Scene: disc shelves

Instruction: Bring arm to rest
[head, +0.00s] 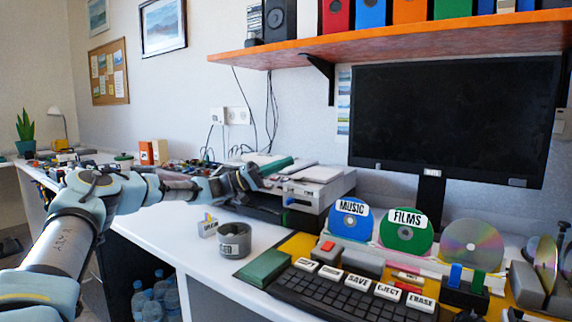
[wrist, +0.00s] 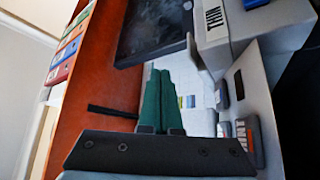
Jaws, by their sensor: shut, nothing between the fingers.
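My arm (head: 122,190) reaches from the lower left across the white desk. My gripper (head: 289,161) is at its end, in front of the wall and just above a grey boxy device (head: 318,186). In the wrist view its two green fingers (wrist: 157,72) lie side by side, shut with nothing between them. I cannot tell how much gap there is between the fingers and the device.
An orange shelf (head: 400,42) with binders hangs above a black monitor (head: 455,115). A blue MUSIC disc (head: 350,222), a green FILMS disc (head: 405,238) and a keyboard (head: 340,295) stand at the right. A grey cup (head: 235,240) is on the desk below my gripper.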

